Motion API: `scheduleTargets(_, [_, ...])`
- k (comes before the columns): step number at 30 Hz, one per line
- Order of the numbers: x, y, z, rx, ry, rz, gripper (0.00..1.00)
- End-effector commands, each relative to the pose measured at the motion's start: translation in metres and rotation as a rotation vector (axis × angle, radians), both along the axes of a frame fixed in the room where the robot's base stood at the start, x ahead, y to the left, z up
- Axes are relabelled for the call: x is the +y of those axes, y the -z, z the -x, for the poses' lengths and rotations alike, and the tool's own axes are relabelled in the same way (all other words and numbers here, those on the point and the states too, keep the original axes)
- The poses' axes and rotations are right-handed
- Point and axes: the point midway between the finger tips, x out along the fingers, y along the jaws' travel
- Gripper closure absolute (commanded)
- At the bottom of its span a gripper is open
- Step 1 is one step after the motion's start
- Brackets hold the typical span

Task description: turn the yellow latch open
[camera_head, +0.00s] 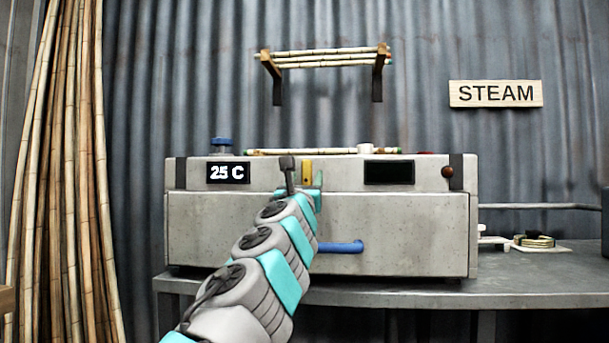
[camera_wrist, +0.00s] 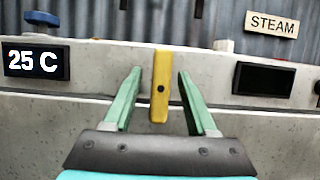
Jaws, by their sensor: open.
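The yellow latch (camera_wrist: 160,88) is an upright bar with a dark pivot dot, on the front of the grey steam box. It crosses the seam between the upper band and the front panel. In the head view the latch (camera_head: 307,172) shows just beyond my gripper, partly covered by it. My gripper (camera_wrist: 158,92) is open, with one green finger on each side of the latch and a gap visible on both sides. I cannot tell how far the fingertips are from the box face. The steam box (camera_head: 400,230) stands on a grey bench.
A blue handle (camera_head: 345,247) sticks out below the latch, right of my arm. A "25 C" display (camera_head: 228,173) and a dark display (camera_head: 389,173) flank the latch. Bamboo poles (camera_head: 65,160) lean at left. A shelf with canes (camera_head: 325,58) hangs above.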

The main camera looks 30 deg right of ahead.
Motion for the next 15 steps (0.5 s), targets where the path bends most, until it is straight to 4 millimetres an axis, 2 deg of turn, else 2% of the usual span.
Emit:
scheduleTargets(13, [-0.0066,-0.0047,-0.0019,-0.001,0.001,-0.001,0.43])
scheduleTargets(15, [-0.0065,-0.0047,-0.0019,-0.001,0.001,-0.001,0.5])
